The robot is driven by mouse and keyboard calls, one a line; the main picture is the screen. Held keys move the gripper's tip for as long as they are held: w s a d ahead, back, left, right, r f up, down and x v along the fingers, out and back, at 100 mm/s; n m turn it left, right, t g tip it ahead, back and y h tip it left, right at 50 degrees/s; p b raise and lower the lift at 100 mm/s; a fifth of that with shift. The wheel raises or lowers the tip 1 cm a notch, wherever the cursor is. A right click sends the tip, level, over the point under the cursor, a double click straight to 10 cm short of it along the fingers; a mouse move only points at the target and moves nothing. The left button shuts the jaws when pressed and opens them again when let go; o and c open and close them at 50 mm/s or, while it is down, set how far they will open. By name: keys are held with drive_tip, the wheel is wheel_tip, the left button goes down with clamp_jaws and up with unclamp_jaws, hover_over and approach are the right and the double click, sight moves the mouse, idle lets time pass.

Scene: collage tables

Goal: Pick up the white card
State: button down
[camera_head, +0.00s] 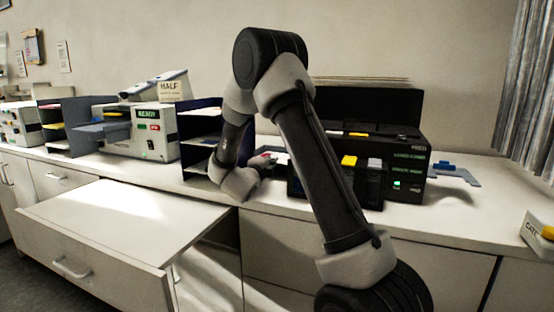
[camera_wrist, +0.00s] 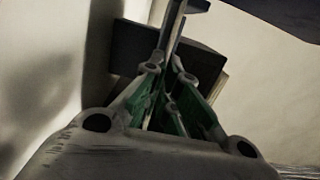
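I cannot single out the white card with certainty. A small pale sign card marked HALF (camera_head: 170,91) stands on top of the grey machine at the left. In the head view my gripper is low over the counter, between the dark shelf rack and the black box, and mostly hidden by my arm. In the wrist view my gripper (camera_wrist: 174,28) has its fingers drawn together, pointing at a dark block (camera_wrist: 128,46). I see no card clearly between them; a thin one could be hidden.
The grey machine (camera_head: 150,132) and a dark shelf rack (camera_head: 200,152) stand left of my arm. A black box (camera_head: 405,133) with an open lid stands to the right.

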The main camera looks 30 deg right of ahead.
idle(0.3)
wheel_tip(320, 180, up, 28)
idle(0.5)
